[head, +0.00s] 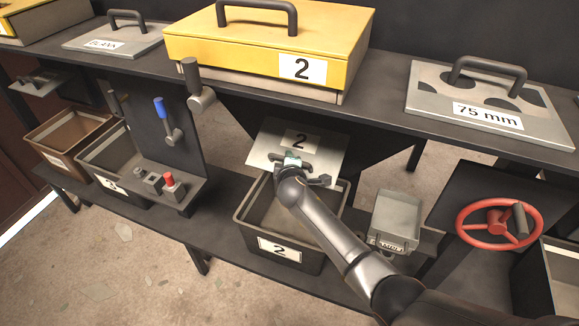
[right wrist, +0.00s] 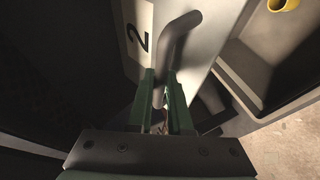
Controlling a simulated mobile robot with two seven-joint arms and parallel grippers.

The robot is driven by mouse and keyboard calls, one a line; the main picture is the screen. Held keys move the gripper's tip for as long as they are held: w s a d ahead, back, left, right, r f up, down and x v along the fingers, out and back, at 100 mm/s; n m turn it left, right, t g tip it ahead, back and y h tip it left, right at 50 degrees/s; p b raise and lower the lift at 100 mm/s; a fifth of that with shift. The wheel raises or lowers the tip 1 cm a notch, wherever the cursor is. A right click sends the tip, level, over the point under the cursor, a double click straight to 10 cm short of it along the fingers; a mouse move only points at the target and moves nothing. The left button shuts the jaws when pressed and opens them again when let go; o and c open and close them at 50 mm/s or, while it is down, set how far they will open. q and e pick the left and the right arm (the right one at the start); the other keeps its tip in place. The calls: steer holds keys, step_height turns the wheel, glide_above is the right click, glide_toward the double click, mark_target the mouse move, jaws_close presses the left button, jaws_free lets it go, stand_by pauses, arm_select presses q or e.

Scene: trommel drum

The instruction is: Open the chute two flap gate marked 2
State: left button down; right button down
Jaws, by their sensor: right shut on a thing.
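The chute two flap gate (head: 328,148) is a light metal plate marked 2, under the shelf and above the bin marked 2. It looks tilted, with its lower edge out over the bin. My right gripper (head: 292,162) is at the flap's bar handle, its arm coming from the lower right. In the right wrist view, the green fingers (right wrist: 160,95) are shut around the dark handle (right wrist: 178,42), beside the flap's face (right wrist: 205,40) with its 2. My arm hides part of the flap's lower edge and of the bin. My left gripper is not in view.
The bin marked 2 (head: 240,219) stands below the flap. A yellow box marked 2 (head: 215,48) sits on the shelf above. Levers and buttons (head: 172,186) are to the left. A grey box (head: 396,214) and a red handwheel (head: 478,238) are to the right.

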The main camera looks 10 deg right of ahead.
steer(key=shift+w+d+r, duration=0.1)
steer(key=shift+d+r, duration=0.05)
steer(key=shift+r, duration=0.35)
steer(key=c, duration=0.8)
jaws_free()
steer(key=shift+f, duration=0.15)
steer(key=shift+c, duration=0.2)
steer(key=shift+s+a+r+p, duration=0.2)
steer(key=shift+s+r+p, duration=0.1)
steer(key=shift+s, duration=0.35)
steer(key=p+v, duration=0.1)
steer(key=v, duration=1)
steer(key=shift+s+f, duration=0.1)
